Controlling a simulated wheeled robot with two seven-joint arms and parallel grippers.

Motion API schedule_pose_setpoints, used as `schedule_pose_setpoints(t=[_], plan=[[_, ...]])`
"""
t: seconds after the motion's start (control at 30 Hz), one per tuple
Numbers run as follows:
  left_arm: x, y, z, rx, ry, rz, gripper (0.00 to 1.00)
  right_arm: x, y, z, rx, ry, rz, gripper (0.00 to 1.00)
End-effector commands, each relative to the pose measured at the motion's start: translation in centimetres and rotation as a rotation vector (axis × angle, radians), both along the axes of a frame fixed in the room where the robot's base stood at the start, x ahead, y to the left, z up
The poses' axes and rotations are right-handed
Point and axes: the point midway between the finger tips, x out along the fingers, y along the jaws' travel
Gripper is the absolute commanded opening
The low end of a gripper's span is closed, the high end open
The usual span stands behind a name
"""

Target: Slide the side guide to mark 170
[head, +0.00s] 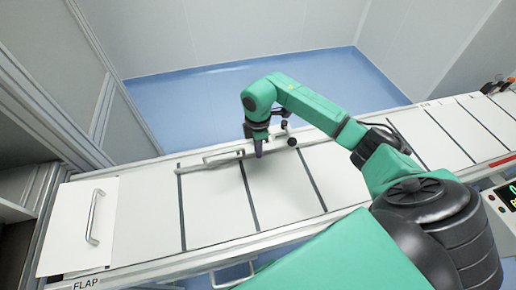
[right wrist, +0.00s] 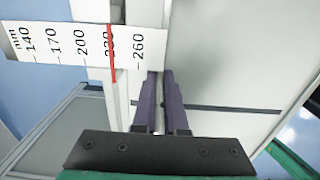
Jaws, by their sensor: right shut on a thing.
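The side guide (head: 225,155) is a thin pale rail lying lengthwise along the far side of the white conveyor bed. My right gripper (head: 259,150) reaches down onto it from above. In the right wrist view its two dark purple fingers (right wrist: 159,85) are close together on a thin pale part of the guide, mostly hidden between them. The white mm scale (right wrist: 75,55) there shows 140, 170, 200 and 260. A red line (right wrist: 111,55) crosses it between 200 and 260, over a partly covered label. My left gripper is not in view.
Dark strips cross the white bed (head: 215,215). A flap plate with a handle (head: 93,217) is at the left end. A dark knob (head: 292,141) stands right of the gripper. A control panel (head: 505,200) is at the right edge. Blue floor lies beyond.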

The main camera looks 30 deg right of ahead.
Motion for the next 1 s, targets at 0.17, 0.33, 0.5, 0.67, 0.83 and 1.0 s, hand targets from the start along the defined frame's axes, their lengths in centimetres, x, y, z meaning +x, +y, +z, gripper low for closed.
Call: schedule_pose_setpoints(t=[0.17,0.33,0.5,0.67,0.83,1.0], plan=[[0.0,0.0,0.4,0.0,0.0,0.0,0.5,-0.3,0.1,0.2,-0.001,-0.002,0.0,0.0],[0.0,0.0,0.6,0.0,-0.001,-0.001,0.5,-0.7,0.2,0.2,0.0,-0.002,0.001,0.0],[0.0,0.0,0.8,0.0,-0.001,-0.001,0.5,-1.2,0.3,0.2,-0.001,-0.002,0.0,0.0],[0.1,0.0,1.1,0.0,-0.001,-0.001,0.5,-1.6,0.4,0.2,0.0,-0.001,0.0,0.0],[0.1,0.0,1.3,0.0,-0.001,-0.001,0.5,-2.0,0.5,0.2,-0.001,0.0,0.001,0.0],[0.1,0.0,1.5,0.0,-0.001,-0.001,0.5,-2.4,0.6,0.2,0.0,0.001,0.0,0.0]])
